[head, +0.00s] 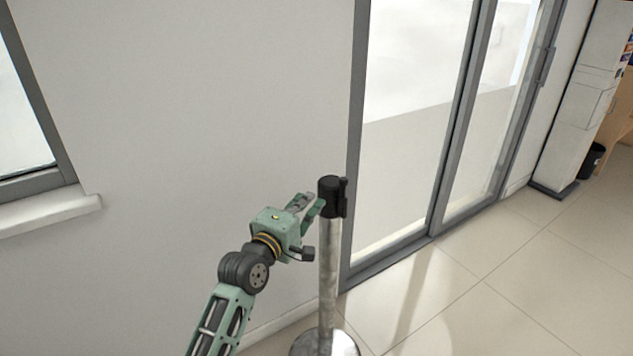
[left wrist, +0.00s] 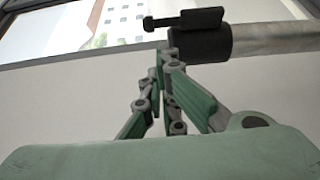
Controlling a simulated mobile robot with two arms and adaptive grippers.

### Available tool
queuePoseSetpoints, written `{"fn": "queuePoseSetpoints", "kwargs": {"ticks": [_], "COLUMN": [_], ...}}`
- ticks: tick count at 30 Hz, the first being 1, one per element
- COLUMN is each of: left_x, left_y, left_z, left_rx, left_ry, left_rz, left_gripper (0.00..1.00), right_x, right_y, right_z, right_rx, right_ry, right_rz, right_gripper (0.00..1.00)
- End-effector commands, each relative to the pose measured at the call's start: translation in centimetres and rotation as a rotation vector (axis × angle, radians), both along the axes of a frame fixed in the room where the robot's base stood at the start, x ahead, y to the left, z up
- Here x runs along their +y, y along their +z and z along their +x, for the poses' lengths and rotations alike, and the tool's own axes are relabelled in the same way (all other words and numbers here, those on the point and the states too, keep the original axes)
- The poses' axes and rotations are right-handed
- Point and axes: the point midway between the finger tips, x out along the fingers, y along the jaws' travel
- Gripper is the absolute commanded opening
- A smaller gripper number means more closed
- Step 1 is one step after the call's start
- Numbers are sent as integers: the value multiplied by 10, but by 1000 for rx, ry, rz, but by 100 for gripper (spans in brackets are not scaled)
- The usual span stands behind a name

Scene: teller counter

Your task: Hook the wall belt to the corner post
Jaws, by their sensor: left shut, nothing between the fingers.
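The corner post (head: 328,260) stands upright on the tiled floor by the glass door frame, a metal pole with a black head (head: 330,197) on top. In the left wrist view the black head (left wrist: 203,43) and part of the pole (left wrist: 270,38) lie sideways across the top. My left gripper (head: 312,203) is shut and empty, its fingertips close beside the post's head; I cannot tell if they touch it. In the left wrist view the fingers (left wrist: 166,55) come together just beside the head. I see no belt strap in either view. My right gripper is not in view.
A white wall (head: 200,110) with a window sill (head: 50,214) is on the left. Glass sliding doors (head: 410,130) stand behind the post. The tiled floor (head: 500,270) to the right is clear. A dark bin (head: 592,160) stands far right.

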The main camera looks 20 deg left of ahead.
Motion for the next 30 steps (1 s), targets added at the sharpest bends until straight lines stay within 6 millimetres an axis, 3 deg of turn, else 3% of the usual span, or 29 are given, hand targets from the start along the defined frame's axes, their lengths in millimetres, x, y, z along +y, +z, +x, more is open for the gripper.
{"fn": "queuePoseSetpoints", "kwargs": {"ticks": [9, 15, 30], "left_x": [-7, -10, -10], "left_y": [1, 0, 0], "left_z": [58, 79, 84], "left_rx": [1, 1, 1], "left_ry": [1, 1, 1], "left_rz": [3, 3, 3], "left_gripper": [0, 0, 0], "right_x": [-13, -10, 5], "right_y": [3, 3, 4], "right_z": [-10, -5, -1], "right_rx": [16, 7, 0], "right_ry": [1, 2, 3], "right_rz": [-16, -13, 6], "right_gripper": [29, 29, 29]}}
